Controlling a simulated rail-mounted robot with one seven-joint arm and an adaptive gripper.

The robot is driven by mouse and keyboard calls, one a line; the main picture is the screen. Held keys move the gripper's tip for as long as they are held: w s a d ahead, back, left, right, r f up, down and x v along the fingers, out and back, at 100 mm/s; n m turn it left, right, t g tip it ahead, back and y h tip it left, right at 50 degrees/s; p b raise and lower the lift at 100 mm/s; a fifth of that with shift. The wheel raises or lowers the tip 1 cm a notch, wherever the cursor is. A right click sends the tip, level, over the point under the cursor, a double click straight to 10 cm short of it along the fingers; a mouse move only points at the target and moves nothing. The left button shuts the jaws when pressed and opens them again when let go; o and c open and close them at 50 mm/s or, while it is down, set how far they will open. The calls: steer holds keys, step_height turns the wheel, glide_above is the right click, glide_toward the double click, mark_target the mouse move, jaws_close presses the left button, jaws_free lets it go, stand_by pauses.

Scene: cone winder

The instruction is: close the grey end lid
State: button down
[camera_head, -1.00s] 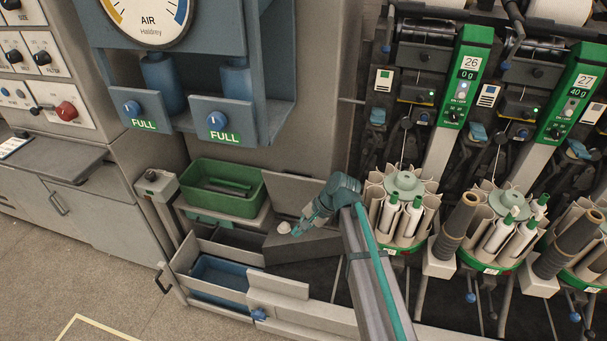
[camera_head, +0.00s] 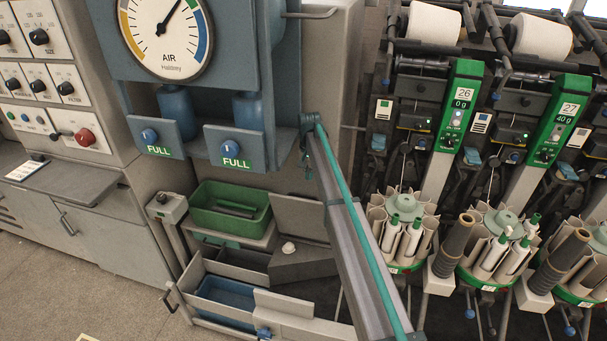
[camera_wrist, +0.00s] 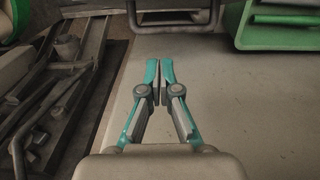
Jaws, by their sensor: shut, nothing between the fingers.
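A flat grey panel (camera_head: 300,218), which looks like the end lid, stands raised at the back of a dark grey box (camera_head: 305,263) in the head view. A small white knob (camera_head: 289,248) sits on top of that box. My gripper (camera_head: 307,172) is up above the panel, in front of the grey machine wall and apart from the panel. In the wrist view my gripper (camera_wrist: 160,82) has its teal fingers together with nothing held. I cannot tell the lid in the wrist view.
A green bin (camera_head: 230,222) is left of the panel; its edge also shows in the wrist view (camera_wrist: 285,38). An open drawer with a blue tray (camera_head: 226,291) lies below. The blue air unit (camera_head: 236,148) hangs close left of my gripper. Spindle units (camera_head: 402,232) stand right.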

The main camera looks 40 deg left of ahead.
mark_target(306, 196)
steer(key=shift+s+d+f+p, duration=0.3)
steer(key=shift+s+f+p, duration=0.3)
steer(key=shift+f, duration=0.75)
steer(key=shift+s+d+f+p, duration=0.25)
steer(key=shift+s+f+p, duration=0.25)
steer(key=shift+f, duration=0.9)
steer(key=shift+s+d+f+p, duration=0.3)
steer(key=shift+s+f+p, duration=0.3)
steer(key=shift+f, duration=0.75)
